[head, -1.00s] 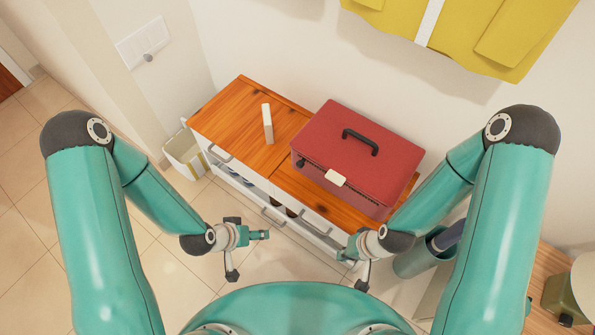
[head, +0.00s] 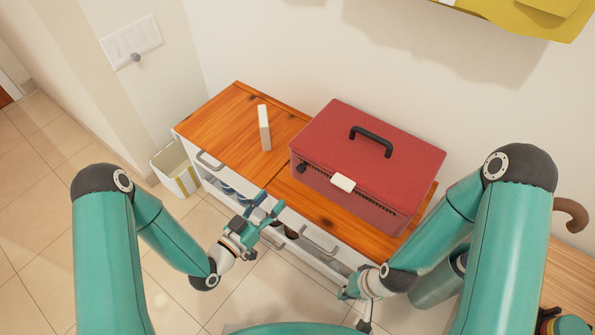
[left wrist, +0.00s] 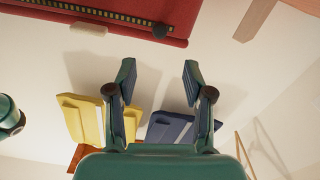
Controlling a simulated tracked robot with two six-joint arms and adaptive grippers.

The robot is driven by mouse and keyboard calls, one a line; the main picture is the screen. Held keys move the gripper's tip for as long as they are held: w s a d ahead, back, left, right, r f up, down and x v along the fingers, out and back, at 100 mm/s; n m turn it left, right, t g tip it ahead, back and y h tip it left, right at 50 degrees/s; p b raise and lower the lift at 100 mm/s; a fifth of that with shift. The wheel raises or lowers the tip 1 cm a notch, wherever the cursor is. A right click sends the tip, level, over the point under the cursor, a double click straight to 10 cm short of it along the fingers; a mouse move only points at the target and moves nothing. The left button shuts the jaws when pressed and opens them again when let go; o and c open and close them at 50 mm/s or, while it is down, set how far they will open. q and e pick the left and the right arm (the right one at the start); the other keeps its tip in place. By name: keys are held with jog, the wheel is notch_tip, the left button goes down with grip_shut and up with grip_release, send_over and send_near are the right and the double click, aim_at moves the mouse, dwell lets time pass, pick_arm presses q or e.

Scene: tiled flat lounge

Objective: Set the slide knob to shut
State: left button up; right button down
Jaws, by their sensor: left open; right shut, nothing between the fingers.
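A red case (head: 365,150) with a black handle stands on the wooden cabinet top. A dark toothed strip (head: 365,203) runs along its front, with a black knob (head: 302,167) at the strip's left end. The knob also shows in the left wrist view (left wrist: 160,30), beyond my open fingers. A pale latch (head: 343,182) sits midway along the front. My left gripper (head: 270,203) is open and empty, in front of the cabinet, below and left of the knob and apart from it. My right gripper (head: 354,308) is shut and empty, low in front of the cabinet.
A white block (head: 264,128) stands on the cabinet top (head: 225,118) left of the case. A wall panel (head: 131,42) with a grey knob is at upper left. A bin (head: 176,169) stands beside the cabinet. Drawer handles stick out near my left gripper. Tiled floor at left is clear.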

aim_at(299, 171)
pick_arm(q)
jog(key=x, duration=1.2)
jog(key=shift+w+d, duration=0.15)
jog(key=shift+w, duration=0.05)
grip_shut()
